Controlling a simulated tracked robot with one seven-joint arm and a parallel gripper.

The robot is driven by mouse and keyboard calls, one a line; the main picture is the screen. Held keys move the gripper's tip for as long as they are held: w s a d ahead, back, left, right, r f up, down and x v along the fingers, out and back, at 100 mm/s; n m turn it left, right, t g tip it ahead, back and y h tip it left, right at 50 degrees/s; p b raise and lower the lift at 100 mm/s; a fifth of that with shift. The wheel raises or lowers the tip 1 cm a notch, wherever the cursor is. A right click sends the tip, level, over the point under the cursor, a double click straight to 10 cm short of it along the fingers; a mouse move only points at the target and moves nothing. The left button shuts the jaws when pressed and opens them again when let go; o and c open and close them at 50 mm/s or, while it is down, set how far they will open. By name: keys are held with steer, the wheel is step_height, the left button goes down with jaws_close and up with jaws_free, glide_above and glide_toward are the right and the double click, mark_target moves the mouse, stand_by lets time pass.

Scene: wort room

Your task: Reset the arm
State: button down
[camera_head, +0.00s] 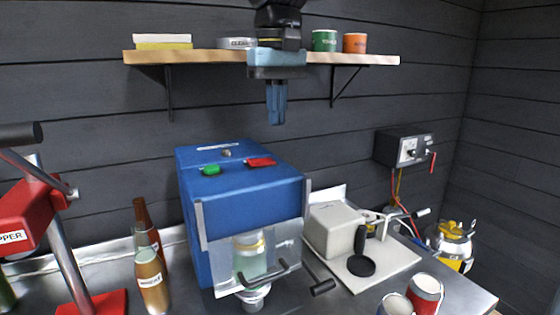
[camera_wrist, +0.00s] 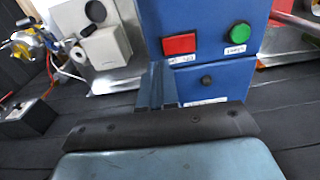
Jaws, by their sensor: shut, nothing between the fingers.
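My gripper (camera_head: 276,118) hangs pointing down from the top of the head view, in front of the wall shelf and above the back of the blue machine. Its blue fingers are together and hold nothing. In the wrist view my gripper (camera_wrist: 157,72) shows from behind, with the blue machine (camera_wrist: 200,25) beyond it. The blue machine (camera_head: 240,190) has a green button (camera_head: 211,170) and a red button (camera_head: 262,162) on top. My gripper is apart from the machine.
A wooden shelf (camera_head: 190,57) with several tins is on the wall behind my arm. Brown bottles (camera_head: 152,275) and a red capper (camera_head: 25,215) stand left. A white device (camera_head: 338,232), two cans (camera_head: 427,290) and a wall-mounted box (camera_head: 405,148) are right.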

steer(key=s+d+f+m+t, duration=0.1)
steer(key=d+f, duration=0.2)
steer(key=d, duration=0.5)
steer(key=s+d+f+m+t, duration=0.1)
steer(key=s+d+f+m, duration=0.1)
steer(key=d, duration=0.6)
steer(key=s+d+f+m+t, duration=0.3)
steer(key=s+d+f, duration=0.5)
steer(key=d+f, duration=0.3)
steer(key=shift+d, duration=0.95)
